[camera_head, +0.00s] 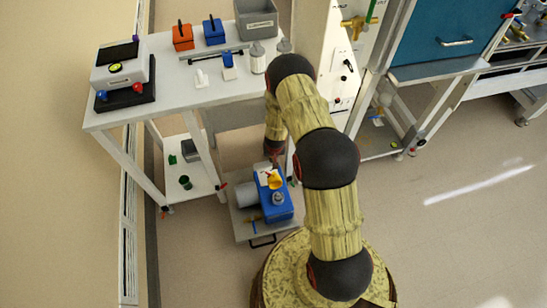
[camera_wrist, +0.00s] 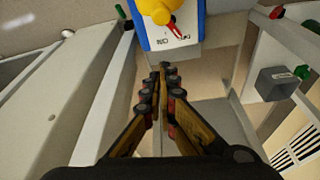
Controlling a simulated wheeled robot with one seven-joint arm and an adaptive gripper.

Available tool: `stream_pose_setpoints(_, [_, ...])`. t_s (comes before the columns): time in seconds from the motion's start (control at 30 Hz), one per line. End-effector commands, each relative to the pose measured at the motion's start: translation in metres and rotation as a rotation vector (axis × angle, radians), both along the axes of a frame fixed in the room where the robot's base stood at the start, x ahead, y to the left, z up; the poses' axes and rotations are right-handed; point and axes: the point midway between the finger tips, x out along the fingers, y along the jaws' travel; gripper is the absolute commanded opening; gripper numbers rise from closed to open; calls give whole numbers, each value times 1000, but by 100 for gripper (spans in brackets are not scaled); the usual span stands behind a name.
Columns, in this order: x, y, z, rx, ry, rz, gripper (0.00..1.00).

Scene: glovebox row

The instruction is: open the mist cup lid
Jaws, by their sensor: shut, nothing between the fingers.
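A blue pump-like unit (camera_head: 276,209) with a grey cylindrical body (camera_head: 246,194) sits on a low grey platform (camera_head: 243,231). A yellow rounded part (camera_head: 275,181) and a grey round cap (camera_head: 278,198) are on its top. I cannot tell for sure which part is the mist cup lid. In the wrist view, the blue unit's white labelled top (camera_wrist: 172,36) and the yellow part (camera_wrist: 158,10) show at the upper edge. My gripper (camera_wrist: 165,70) is shut and empty, with its tips apart from the yellow part in the picture. In the head view my arm partly hides it.
A white bench (camera_head: 165,108) with a scale-like device (camera_head: 122,68), coloured boxes and bottles stands at the left. Its lower shelf (camera_head: 190,190) holds small green and grey items. A glovebox frame (camera_head: 400,120) stands at the right. Open floor (camera_head: 460,230) lies at the lower right.

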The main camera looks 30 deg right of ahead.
Motion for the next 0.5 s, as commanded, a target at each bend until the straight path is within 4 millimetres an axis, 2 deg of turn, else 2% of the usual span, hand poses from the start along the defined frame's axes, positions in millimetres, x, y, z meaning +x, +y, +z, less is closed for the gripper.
stream_pose_setpoints(0.03, [2, -1, -10, 0, 0, 0, 0])
stream_pose_setpoints(0.17, [7, -3, -27, 0, 0, 0, 0])
stream_pose_setpoints(0.5, [-18, 8, -24, 0, 0, 0, 0])
